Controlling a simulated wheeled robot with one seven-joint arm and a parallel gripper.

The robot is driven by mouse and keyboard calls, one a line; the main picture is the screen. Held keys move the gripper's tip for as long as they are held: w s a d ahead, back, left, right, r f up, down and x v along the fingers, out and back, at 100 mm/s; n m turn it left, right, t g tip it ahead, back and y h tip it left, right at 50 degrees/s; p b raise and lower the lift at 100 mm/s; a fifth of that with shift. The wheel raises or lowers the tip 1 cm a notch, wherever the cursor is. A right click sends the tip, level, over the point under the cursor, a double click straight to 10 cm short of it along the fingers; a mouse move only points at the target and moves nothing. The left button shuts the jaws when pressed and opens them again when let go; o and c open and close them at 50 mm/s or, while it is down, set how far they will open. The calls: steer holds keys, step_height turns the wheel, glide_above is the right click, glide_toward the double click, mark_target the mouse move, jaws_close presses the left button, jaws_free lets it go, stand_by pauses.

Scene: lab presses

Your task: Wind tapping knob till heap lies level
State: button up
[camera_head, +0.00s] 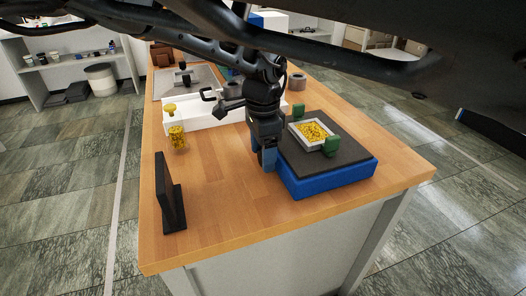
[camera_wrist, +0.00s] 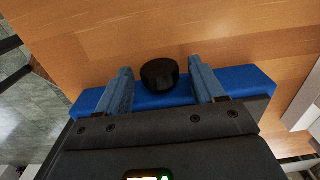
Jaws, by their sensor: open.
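The tapping device has a blue base (camera_head: 335,181) with a dark top plate (camera_head: 350,160) and stands on the wooden bench. The round black knob (camera_wrist: 160,75) shows in the wrist view at the side of the blue base (camera_wrist: 240,78). My gripper (camera_head: 265,161) is at the left side of the base, pointing down. In the wrist view its fingers (camera_wrist: 160,70) are open around the knob, with gaps on both sides. The head view hides the knob.
A black upright plate on a foot (camera_head: 170,198) stands at the front left of the bench. The wood (camera_head: 225,195) between the black plate and the device is clear.

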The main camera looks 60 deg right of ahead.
steer(key=c, duration=1)
steer(key=shift+s+a+f+t, duration=0.1)
steer(key=shift+s+f+t, duration=0.1)
steer(key=shift+t, duration=0.1)
steer(key=shift+s+a+f+t+h+b, duration=0.1)
steer(key=shift+t+h+b, duration=0.4)
steer(key=shift+b, duration=0.1)
steer(key=shift+s+a+f+t+h+b, duration=0.1)
steer(key=shift+t+h+b, duration=0.3)
steer(key=shift+t+b, duration=0.15)
steer(key=shift+t+h+b, duration=0.3)
steer(key=shift+t+b, duration=0.05)
steer(key=shift+b, duration=0.2)
steer(key=shift+d+r, duration=0.1)
steer(key=shift+r, duration=0.15)
steer(key=shift+t, duration=0.3)
steer(key=shift+r, duration=0.1)
